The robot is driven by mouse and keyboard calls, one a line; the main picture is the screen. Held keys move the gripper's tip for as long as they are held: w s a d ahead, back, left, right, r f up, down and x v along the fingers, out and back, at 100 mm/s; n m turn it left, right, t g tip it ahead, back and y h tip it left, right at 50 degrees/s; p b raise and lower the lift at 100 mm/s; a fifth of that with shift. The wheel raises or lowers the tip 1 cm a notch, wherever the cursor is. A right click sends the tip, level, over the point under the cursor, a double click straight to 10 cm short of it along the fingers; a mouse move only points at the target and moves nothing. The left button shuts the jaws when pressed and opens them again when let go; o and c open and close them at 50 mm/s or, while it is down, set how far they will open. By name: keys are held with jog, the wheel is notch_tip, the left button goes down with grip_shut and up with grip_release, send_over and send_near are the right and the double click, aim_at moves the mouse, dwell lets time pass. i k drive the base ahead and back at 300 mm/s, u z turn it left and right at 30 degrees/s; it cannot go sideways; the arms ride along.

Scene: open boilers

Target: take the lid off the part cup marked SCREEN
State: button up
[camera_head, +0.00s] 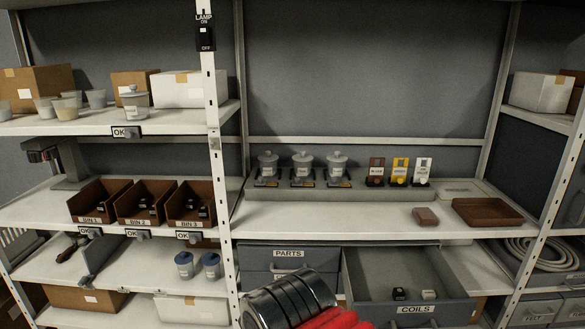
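Three grey lidded cups (267,167) (302,167) (337,167) stand upright in a row on the raised back ledge of the middle shelf. Each lid has a knob on top and each cup bears a small label. Another lidded, labelled cup (134,106) stands on the upper left shelf. The labels are too small to read, so I cannot tell which cup is marked SCREEN. A dark ribbed metal cylinder and a red ribbed piece, apparently part of my arm, show at the bottom centre. No gripper fingers show, and nothing of mine touches a cup.
Brown, yellow and white holders (399,172) stand right of the cups. A small brown block (425,217) and brown tray (487,212) lie on the shelf. The COILS drawer (410,313) is open below. A white post (217,170) stands left; the shelf before the cups is clear.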

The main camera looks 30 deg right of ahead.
aim_at(335, 157)
jog(key=z, duration=0.4)
jog(key=i, duration=0.55)
jog(key=z, duration=0.65)
jog(key=i, duration=0.8)
jog(key=z, duration=0.15)
